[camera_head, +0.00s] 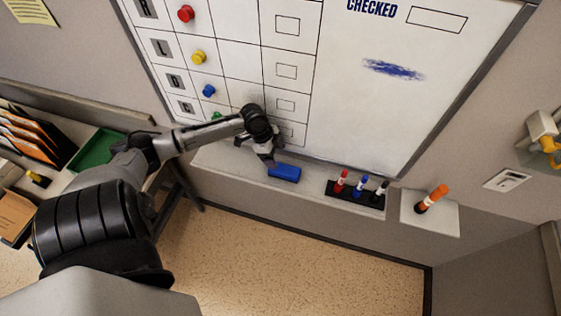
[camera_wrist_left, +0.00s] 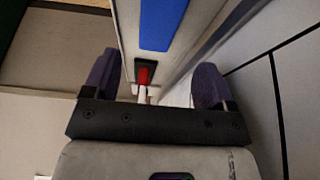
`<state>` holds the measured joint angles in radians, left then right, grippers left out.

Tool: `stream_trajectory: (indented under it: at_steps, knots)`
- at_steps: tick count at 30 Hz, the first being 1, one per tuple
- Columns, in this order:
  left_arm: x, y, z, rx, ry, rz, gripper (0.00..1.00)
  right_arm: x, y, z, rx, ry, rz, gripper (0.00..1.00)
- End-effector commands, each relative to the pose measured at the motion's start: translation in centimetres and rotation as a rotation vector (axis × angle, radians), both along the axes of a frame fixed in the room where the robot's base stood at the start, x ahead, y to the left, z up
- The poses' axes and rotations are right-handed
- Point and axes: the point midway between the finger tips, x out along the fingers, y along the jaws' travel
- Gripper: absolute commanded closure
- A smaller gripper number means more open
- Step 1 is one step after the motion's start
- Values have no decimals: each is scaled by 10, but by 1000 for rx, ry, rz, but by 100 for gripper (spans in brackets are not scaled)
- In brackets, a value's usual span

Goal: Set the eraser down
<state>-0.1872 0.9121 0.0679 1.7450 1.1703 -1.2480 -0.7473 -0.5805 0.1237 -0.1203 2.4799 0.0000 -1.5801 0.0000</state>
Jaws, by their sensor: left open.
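The blue eraser (camera_head: 284,172) lies on the pale ledge (camera_head: 228,168) under the whiteboard. It also shows in the left wrist view (camera_wrist_left: 162,22), ahead of the fingers and not between them. My left gripper (camera_head: 270,161) is just left of the eraser, close to the board's lower edge. Its jaws are open and empty, with the two dark fingers wide apart in the left wrist view (camera_wrist_left: 154,72). Whether a fingertip touches the eraser I cannot tell. A blue smear (camera_head: 393,69) marks the whiteboard (camera_head: 350,120). My right gripper does not show.
Red, blue and black markers (camera_head: 361,186) stand in a black holder right of the eraser. Coloured magnets (camera_head: 198,57) sit on the board. A green tray (camera_head: 97,150) is on the desk at left.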

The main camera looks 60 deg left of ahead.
Motion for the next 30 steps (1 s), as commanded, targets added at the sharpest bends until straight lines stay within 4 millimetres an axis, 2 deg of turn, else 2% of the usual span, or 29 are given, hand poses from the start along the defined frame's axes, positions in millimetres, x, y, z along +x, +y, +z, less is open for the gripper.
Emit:
stream_trajectory:
  at_steps: [3, 7, 11, 14, 16, 19, 21, 24, 27, 30]
  knots:
    - [-5, 5, 14, 2, 1, -1, 22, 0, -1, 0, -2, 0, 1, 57]
    - [-8, 7, 24, 0, 2, -2, 22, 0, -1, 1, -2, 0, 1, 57]
    - [-19, -9, 14, 1, 23, 1, 22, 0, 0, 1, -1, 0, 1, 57]
    - [-43, -46, -14, 9, 65, 14, 22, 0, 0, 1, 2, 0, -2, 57]
    - [-66, -83, -34, 21, 95, 40, 22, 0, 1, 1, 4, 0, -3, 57]
    - [-98, -139, -51, 42, 115, 107, 22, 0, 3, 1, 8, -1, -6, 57]
    - [-116, -172, -53, 53, 116, 172, 22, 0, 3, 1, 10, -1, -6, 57]
    - [-137, -211, -46, 62, 105, 285, 22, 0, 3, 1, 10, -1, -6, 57]
    - [-152, -237, -33, 65, 90, 404, 22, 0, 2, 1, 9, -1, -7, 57]
    - [-162, -252, -19, 65, 76, 507, 22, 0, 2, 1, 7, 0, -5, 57]
